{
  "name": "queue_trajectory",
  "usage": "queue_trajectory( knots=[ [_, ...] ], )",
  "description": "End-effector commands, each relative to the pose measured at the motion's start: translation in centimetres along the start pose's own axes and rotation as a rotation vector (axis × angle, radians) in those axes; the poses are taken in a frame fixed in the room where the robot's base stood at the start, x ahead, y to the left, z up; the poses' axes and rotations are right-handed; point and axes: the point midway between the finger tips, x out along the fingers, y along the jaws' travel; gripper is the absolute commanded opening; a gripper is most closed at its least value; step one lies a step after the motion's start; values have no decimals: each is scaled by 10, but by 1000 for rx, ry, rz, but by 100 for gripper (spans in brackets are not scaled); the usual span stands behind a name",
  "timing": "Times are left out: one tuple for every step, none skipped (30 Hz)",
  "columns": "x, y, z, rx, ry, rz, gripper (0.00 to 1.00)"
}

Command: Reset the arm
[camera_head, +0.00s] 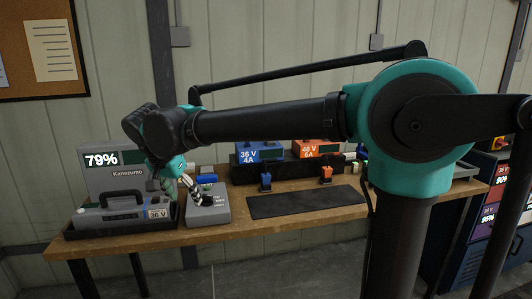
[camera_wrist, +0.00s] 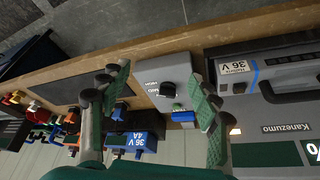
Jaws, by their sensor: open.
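My gripper (camera_head: 172,184) hangs at the end of my outstretched arm, over the left part of the wooden workbench (camera_head: 290,207). In the wrist view, which looks upside down, my gripper (camera_wrist: 158,88) has its two green-padded fingers wide apart with nothing held between them. A grey box with a black knob (camera_wrist: 177,83) shows beyond the gap between the fingers. The same grey box (camera_head: 212,215) sits on the bench near the gripper in the head view; the arm's end partly covers it. I cannot tell the exact gap between fingers and box.
A grey 36 V battery case (camera_head: 118,217) sits in a tray on the left, before a Kanezumo display (camera_head: 102,160) reading 79%. A blue charger (camera_head: 260,152) and an orange charger (camera_head: 318,149) stand behind a dark mat (camera_head: 305,201). A battery cabinet (camera_head: 492,215) is at right.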

Motion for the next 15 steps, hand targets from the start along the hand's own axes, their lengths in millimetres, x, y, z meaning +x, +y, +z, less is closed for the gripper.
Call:
queue_trajectory(
  knots=[
    [5,5,-4,1,-2,2,62],
    [7,7,-6,-1,-4,2,62],
    [11,10,-8,-4,-7,2,62],
    [13,13,-9,-6,-9,2,62],
    [15,15,-11,-9,-11,2,62],
    [19,20,-14,-11,-15,2,62],
    [22,23,-15,-14,-17,2,62],
    [25,26,-17,-17,-19,2,62],
    [30,32,-20,-20,-22,2,62],
    [34,36,-22,-24,-25,2,62],
    [38,40,-25,-27,-28,2,62],
    [43,47,-28,-32,-32,2,62],
    [48,53,-30,-35,-36,1,62],
    [52,58,-33,-39,-39,1,62],
    [59,66,-36,-45,-43,-1,62]
  ],
)
